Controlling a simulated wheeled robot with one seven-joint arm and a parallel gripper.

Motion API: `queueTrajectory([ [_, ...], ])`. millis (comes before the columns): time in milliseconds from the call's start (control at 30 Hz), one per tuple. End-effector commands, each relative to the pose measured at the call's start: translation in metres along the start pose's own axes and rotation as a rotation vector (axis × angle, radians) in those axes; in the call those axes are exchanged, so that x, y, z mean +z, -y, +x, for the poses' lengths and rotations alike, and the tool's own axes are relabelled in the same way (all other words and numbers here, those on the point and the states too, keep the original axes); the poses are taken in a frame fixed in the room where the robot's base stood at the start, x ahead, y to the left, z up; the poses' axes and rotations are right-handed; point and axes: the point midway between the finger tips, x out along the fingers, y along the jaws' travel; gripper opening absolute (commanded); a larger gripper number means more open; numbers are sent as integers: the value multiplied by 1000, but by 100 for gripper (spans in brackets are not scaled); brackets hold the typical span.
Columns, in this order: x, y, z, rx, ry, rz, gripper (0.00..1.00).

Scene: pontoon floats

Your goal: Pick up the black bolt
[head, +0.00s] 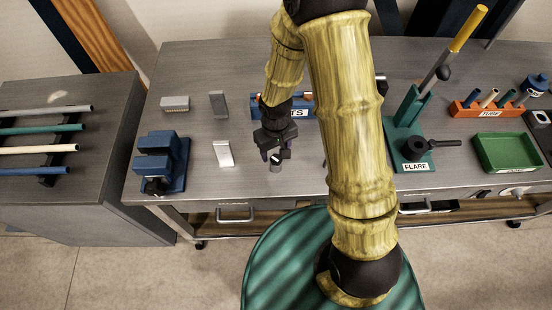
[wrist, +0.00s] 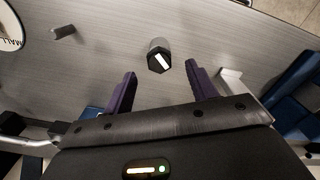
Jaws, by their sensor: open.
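A short upright piece with a black hexagonal top and a white stripe, which looks like the black bolt (wrist: 157,60), stands on the grey bench top (wrist: 100,75). Its lower part looks grey. In the head view it shows as a small cylinder (head: 276,164) just below my gripper (head: 274,153). In the wrist view my gripper (wrist: 161,74) has its two purple fingers apart, with nothing between them. The piece lies just beyond the fingertips, roughly centred between them. I cannot tell the height gap.
A blue vise (head: 162,163) and light metal blocks (head: 223,153) are to the left. A labelled bin (head: 292,112) is behind my gripper. The green flare tool (head: 408,150), orange rack (head: 487,108) and green tray (head: 505,153) are to the right. My arm hides the bench's middle.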

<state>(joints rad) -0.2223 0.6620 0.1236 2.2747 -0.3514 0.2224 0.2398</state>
Motion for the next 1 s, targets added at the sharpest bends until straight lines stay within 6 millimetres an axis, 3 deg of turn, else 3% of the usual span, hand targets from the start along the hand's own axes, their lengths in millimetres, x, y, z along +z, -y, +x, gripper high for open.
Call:
queueTrajectory([
  [300,1,0,30,0,0,-1,57],
  [833,1,0,31,0,-1,0,57],
  [867,1,0,31,0,-1,0,55],
  [1000,1,0,31,0,-1,0,28],
])
